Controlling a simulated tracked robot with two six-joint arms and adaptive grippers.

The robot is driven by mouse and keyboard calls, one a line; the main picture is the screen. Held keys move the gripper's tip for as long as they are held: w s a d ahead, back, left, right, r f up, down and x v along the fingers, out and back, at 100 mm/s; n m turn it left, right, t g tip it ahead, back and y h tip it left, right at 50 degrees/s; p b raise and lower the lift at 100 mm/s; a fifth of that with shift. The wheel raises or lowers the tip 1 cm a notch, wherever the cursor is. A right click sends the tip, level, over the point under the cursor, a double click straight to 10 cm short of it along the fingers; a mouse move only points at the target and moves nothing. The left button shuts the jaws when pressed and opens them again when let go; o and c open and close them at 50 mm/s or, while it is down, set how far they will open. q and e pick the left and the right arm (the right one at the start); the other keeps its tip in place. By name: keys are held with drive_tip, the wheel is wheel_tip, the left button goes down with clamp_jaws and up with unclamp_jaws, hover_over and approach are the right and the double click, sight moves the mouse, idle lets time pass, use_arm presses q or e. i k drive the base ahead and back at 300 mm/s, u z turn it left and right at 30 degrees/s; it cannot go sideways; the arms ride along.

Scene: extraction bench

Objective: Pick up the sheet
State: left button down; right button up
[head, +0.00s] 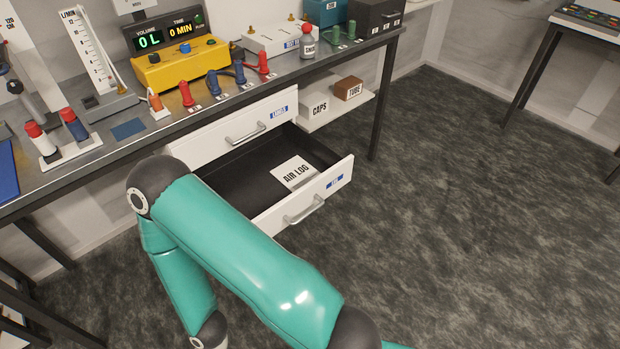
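The sheet (294,173) is a white piece marked "AIR LOG". It lies in the open lower drawer (237,186), towards the drawer's right end. The drawer has a dark inside and a white front with a handle. A teal arm of mine crosses the view in front of the drawer and hides part of its left side. No gripper shows in the head view, so I cannot see where either one is relative to the sheet.
The upper drawer (238,128) is shut, just above the open one. The bench (128,152) holds a yellow meter box (181,64), colored plugs and a small bottle (308,42). Boxes marked "CAPS" (318,107) and "TUBE" (348,88) stand on a side shelf. The carpet at right is clear.

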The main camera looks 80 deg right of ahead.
sight(294, 173)
drive_tip(key=u, duration=1.35)
drive_tip(key=i, duration=0.1)
drive_tip(key=z, duration=2.85)
drive_tip(key=i, duration=0.7)
drive_tip(key=z, duration=0.1)
drive_tip(key=k, duration=0.9)
drive_tip(key=z, duration=0.2)
drive_tip(key=i, duration=0.95)
drive_tip(key=u, duration=0.1)
